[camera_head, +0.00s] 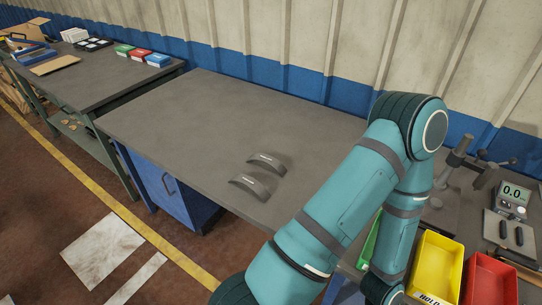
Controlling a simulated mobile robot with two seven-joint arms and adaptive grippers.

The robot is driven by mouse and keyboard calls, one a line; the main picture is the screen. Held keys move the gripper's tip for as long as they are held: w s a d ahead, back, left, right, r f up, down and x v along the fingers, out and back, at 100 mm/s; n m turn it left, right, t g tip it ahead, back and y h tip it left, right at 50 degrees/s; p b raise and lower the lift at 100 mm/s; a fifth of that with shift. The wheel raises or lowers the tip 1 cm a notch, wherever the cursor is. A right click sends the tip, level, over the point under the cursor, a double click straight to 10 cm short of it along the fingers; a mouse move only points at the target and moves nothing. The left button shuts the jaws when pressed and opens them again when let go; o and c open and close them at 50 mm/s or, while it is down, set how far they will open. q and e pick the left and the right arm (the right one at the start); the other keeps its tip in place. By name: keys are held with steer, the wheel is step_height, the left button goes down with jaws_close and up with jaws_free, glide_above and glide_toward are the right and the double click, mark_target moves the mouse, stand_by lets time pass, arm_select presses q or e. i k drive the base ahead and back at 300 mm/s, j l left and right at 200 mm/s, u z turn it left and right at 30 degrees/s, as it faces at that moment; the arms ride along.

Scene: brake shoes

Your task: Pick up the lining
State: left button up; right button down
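Two dark grey curved pieces with pale labels lie close together on the grey workbench (190,115), near its front edge. One curved piece (265,160) is farther back, and the other curved piece (249,187) is nearer the edge. They look like brake linings, but I cannot tell which one the task means. My teal arm rises from the bottom, bends at the upper right and comes down beside the bins. Neither gripper shows in the view.
At the right are a yellow bin (436,265), a red bin (490,281), a partly hidden green bin (369,244) and a device reading 0.0 (513,193). A second table (95,75) with small boxes stands at the left. The workbench's left part is clear.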

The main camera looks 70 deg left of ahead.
mark_target(269, 160)
steer(key=k+j+z, duration=0.2)
steer(key=j, duration=0.25)
steer(key=k+j+z, duration=0.15)
steer(key=j, duration=0.25)
steer(key=k+j+z, duration=0.1)
steer(key=k+j, duration=0.5)
steer(key=j, duration=0.2)
steer(key=k+j, duration=0.65)
steer(key=j, duration=0.15)
steer(key=j+z, duration=0.05)
